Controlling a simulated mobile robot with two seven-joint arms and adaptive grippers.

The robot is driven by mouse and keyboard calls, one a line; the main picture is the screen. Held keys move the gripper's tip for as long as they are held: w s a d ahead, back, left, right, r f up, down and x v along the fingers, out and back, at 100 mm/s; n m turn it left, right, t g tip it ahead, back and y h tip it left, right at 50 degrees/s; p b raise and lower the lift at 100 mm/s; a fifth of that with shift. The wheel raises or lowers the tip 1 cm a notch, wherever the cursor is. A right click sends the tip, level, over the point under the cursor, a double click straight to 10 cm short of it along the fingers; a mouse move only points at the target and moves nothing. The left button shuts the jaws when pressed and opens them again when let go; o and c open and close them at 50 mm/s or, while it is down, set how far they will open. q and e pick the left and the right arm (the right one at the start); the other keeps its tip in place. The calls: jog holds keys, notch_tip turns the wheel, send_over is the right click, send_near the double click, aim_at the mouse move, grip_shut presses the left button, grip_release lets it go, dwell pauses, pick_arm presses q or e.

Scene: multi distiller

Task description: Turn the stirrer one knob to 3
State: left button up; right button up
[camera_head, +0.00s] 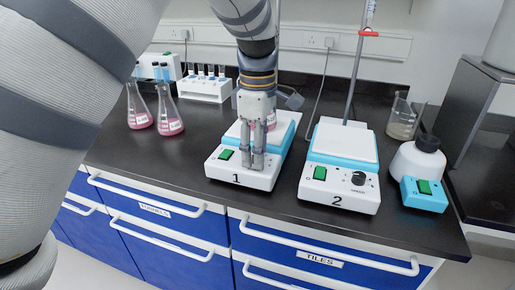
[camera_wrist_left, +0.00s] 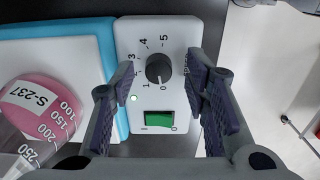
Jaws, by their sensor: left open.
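Stirrer one (camera_head: 225,172), white with a blue band and marked "1", stands on the dark bench. My left gripper (camera_head: 259,163) points down at its front panel and hides its knob in the head view. In the left wrist view the round black knob (camera_wrist_left: 158,69) lies between the two open fingers, with a gap on each side. Its dial runs from 0 to 5, and the pointer seems to be near 0. A green switch (camera_wrist_left: 159,118) and a small lit lamp (camera_wrist_left: 134,98) are beside it. My right gripper is not in view.
A flask of pink liquid labelled S-237 (camera_wrist_left: 40,105) stands on stirrer one's plate. Stirrer two (camera_head: 341,185) is to the right, then a small blue device (camera_head: 424,196) and a beaker (camera_head: 404,120). Two pink flasks (camera_head: 168,116) and a tube rack (camera_head: 205,90) stand left and behind.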

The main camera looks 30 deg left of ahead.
pick_arm(q)
jog(key=shift+f, duration=0.15)
grip_shut()
